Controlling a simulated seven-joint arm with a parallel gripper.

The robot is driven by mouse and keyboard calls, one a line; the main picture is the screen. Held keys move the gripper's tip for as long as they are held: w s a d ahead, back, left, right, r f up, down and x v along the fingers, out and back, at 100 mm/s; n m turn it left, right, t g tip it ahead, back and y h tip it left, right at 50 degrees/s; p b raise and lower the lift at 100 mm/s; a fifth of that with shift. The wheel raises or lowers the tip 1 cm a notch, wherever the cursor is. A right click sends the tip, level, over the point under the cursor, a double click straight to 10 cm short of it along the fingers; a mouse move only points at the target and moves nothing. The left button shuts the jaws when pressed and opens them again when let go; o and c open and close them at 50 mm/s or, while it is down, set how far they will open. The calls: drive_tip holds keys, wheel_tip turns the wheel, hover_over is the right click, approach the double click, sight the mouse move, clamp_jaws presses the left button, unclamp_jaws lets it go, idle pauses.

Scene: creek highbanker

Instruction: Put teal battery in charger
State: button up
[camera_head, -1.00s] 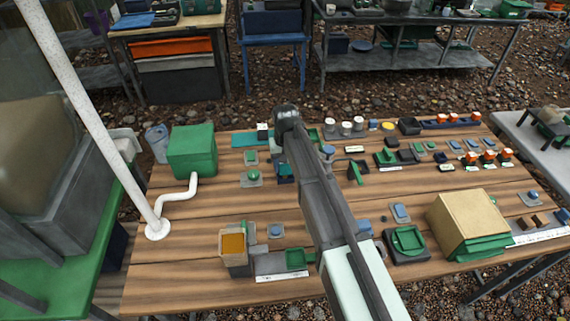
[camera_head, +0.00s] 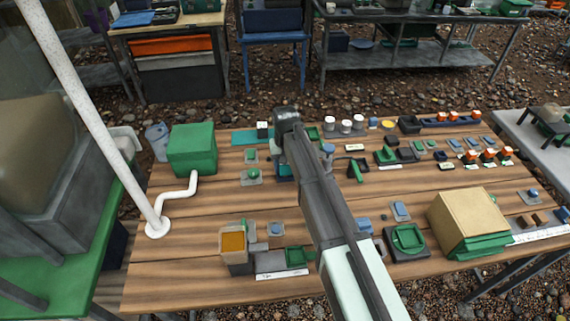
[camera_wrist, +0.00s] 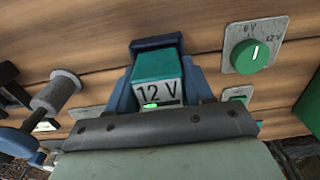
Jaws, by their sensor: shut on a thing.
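The teal battery (camera_wrist: 158,68) is a block with a "12 V" label and a small green mark on its near face, seen in the wrist view. My gripper (camera_wrist: 157,85) is shut on it, with blue pieces close on both sides. In the head view the battery (camera_head: 284,170) shows only partly beside my arm, low over the wooden table. I cannot tell whether it touches the surface below. A green dial (camera_wrist: 250,55) marked 6 V and 12 V lies right of it. I cannot make out the charger's slot; my gripper and arm hide much of that area.
The wooden table (camera_head: 180,265) holds many small parts. A green box (camera_head: 192,150) and white pipe (camera_head: 178,196) stand left. A tan-and-green box (camera_head: 467,222) stands right. A grey post with a disc (camera_wrist: 58,95) is near my gripper in the wrist view.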

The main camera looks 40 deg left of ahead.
drive_tip(key=shift+s+d+f, duration=0.1)
drive_tip(key=shift+f, duration=0.4)
drive_tip(key=shift+s+d+f, duration=0.1)
drive_tip(key=shift+f, duration=0.4)
idle(0.8)
drive_tip(key=o, duration=1.2)
drive_tip(key=shift+r, duration=0.1)
drive_tip(key=shift+o, duration=0.4)
drive_tip(key=shift+w+a+r, duration=0.15)
drive_tip(key=shift+a+r, duration=0.05)
drive_tip(key=shift+r, duration=3.45)
drive_tip(key=shift+w, duration=0.15)
